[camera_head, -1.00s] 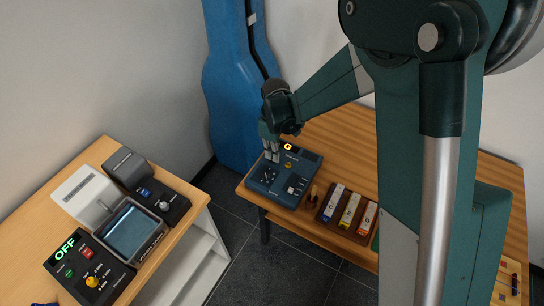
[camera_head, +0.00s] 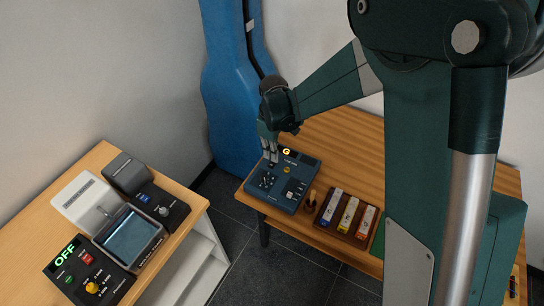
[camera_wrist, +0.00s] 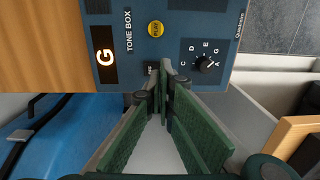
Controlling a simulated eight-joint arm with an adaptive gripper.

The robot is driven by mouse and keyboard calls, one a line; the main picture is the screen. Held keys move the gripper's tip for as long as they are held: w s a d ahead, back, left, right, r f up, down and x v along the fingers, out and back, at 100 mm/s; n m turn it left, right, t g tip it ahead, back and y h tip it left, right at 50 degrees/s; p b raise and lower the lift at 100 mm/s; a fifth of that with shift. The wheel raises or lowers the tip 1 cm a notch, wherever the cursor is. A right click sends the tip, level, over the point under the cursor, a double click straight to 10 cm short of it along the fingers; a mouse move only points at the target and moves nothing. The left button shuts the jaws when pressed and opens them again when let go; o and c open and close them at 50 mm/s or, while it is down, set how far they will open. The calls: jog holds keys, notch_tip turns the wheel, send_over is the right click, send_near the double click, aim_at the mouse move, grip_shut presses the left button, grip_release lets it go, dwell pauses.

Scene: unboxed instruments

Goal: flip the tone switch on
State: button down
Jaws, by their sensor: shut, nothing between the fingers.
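The blue tone box (camera_head: 312,167) stands on the wooden table and has a lit yellow "G" display (camera_head: 286,152). The wrist view shows its yellow PLAY button (camera_wrist: 155,28) and a black note knob (camera_wrist: 206,64). My gripper (camera_head: 270,160) is shut and empty, pointing down over the box's left side. In the wrist view its fingertips (camera_wrist: 167,68) lie between the display and knob, close to the panel. A small label (camera_wrist: 150,68) partly shows beside them. I cannot make out the tone switch; the fingers may hide it. Contact with the panel cannot be told.
A wooden peg (camera_head: 311,197) and a tray (camera_head: 325,223) with three colour-labelled blocks sit right of the box. A blue instrument case (camera_head: 228,90) leans behind. A separate desk (camera_head: 93,160) at left holds a panel reading OFF (camera_head: 68,252) and other devices.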

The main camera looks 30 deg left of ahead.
aim_at(271, 166)
notch_tip(271, 166, up, 11)
jog(key=s, duration=0.1)
jog(key=shift+s+p, duration=0.15)
jog(key=shift+p, duration=0.15)
dwell(0.4)
jog(key=w+d+r+m+t+y+b, duration=0.15)
jog(key=d+r+m, duration=0.4)
jog(key=d, duration=0.95)
jog(key=w+d+r+m+t, duration=0.1)
jog(key=d+r+m+t, duration=0.15)
jog(key=d+r, duration=0.85)
jog(key=s+d+f+m+t, duration=0.1)
jog(key=s+d+m, duration=0.2)
jog(key=d, duration=0.6)
jog(key=s+d+f+m+t+h+b, duration=0.1)
jog(key=s+d+m, duration=0.2)
jog(key=s+d, duration=0.3)
jog(key=s+d+f+m+t, duration=0.1)
jog(key=s+d+m, duration=0.3)
jog(key=d, duration=1)
jog(key=shift+s+d+t+b, duration=0.3)
jog(key=shift+s+b, duration=0.1)
jog(key=shift+s, duration=0.3)
